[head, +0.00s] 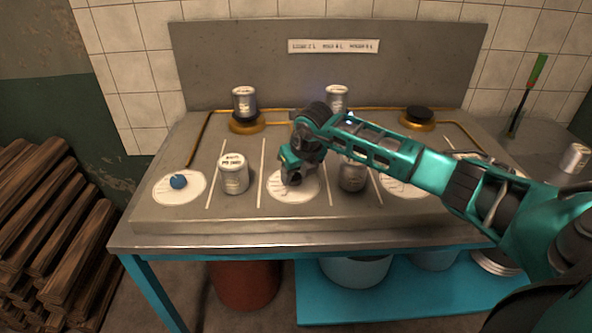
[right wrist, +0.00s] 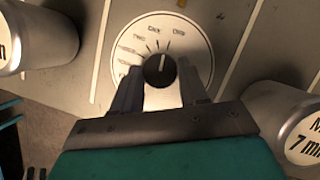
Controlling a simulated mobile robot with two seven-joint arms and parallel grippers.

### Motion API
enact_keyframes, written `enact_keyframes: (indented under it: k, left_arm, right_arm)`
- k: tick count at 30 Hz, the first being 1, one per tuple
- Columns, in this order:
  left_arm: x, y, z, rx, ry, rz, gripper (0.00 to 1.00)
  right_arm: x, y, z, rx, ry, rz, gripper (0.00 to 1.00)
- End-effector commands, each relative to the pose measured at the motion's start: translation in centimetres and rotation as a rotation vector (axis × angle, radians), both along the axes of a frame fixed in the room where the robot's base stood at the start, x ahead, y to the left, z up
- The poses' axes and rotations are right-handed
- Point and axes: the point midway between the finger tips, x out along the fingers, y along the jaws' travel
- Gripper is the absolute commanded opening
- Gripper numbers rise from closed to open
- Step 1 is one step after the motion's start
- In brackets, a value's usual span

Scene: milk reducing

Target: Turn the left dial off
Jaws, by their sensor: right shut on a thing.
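The leftmost dial is a white disc (head: 172,193) with a blue knob (head: 178,181) at the stove's front left. The middle dial is a white marked disc (head: 292,195) with a black knob (right wrist: 160,70). My right gripper (head: 293,179) reaches down over this middle dial. In the right wrist view my right gripper (right wrist: 157,88) has a finger on each side of the black knob and is shut on it. The knob's white pointer line points up toward the printed labels. A third white dial disc (head: 404,187) lies partly behind my right arm. My left gripper is not in view.
Metal cans stand between the dials, left (head: 233,175) and right (head: 352,175). Another can (head: 244,101) stands on the left burner (head: 247,125), and one (head: 336,98) at the back middle. The right burner (head: 418,115) is bare. Stacked wood (head: 50,235) lies left.

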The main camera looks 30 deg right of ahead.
Motion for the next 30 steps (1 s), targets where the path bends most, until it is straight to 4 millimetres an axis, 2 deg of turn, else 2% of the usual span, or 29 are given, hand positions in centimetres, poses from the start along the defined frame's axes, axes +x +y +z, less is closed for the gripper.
enact_keyframes:
  k: [9,22,23,30]
  left_arm:
    - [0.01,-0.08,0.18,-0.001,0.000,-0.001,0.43]
    - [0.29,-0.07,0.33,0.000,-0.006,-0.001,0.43]
    - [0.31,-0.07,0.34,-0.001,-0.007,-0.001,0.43]
    - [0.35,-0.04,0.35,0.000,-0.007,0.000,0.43]
  right_arm:
    - [-0.01,0.08,0.01,0.000,0.001,-0.082,0.13]
    - [-0.01,0.07,-0.02,0.002,0.002,-0.092,0.13]
    - [-0.01,0.08,-0.02,0.002,0.002,-0.092,0.45]
    - [0.00,0.07,-0.01,0.001,0.001,-0.092,0.68]
